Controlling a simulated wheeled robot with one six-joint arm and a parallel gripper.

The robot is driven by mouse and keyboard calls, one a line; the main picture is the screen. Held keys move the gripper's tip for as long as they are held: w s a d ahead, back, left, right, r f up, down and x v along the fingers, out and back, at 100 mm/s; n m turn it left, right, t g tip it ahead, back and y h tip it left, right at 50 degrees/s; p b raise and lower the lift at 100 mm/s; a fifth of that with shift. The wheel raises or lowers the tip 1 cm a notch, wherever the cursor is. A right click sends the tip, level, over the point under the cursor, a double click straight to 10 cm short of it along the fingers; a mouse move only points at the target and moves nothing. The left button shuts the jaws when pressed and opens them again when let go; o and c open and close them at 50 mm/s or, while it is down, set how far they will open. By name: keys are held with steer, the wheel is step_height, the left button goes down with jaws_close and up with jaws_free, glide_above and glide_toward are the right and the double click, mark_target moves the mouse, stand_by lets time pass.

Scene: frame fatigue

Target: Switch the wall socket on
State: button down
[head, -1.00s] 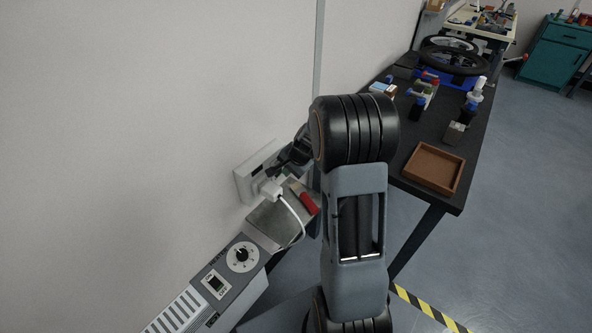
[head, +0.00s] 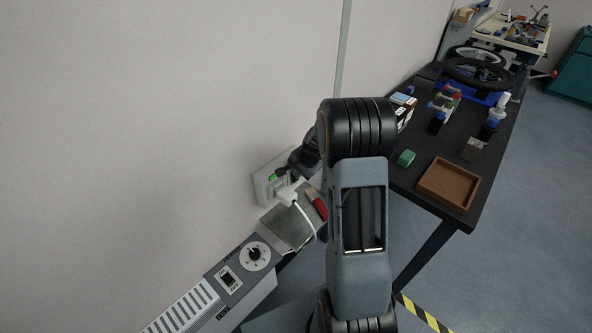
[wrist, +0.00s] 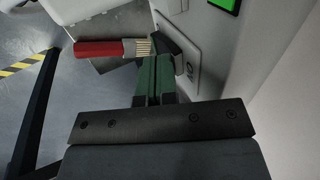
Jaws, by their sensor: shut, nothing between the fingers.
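The white wall socket (head: 258,187) is on the wall at the middle of the head view, with a white plug (head: 287,194) and cable at its front. A bright green patch (head: 272,178) shows on its face. In the wrist view the socket face (wrist: 205,45) is at the upper right, with a bright green, dark-edged rectangle (wrist: 226,4) at the top edge. My gripper (head: 284,171) is shut and empty, close to the socket face. In the wrist view its fingers (wrist: 160,62) overlap the socket's edge; I cannot tell whether they touch.
A grey box unit with a dial (head: 257,254) stands below the socket along the wall. A red-handled brush (wrist: 98,48) lies beside my fingers in the wrist view. A dark bench at the right holds a brown tray (head: 422,184) and a green block (head: 406,158).

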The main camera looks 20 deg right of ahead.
steer(key=shift+d, duration=0.15)
steer(key=shift+r+p, duration=0.6)
steer(key=shift+r, duration=0.15)
steer(key=s+v, duration=0.1)
steer(key=v, duration=1)
steer(key=shift+s+d, duration=0.2)
steer(key=shift+s, duration=0.1)
stand_by(0.4)
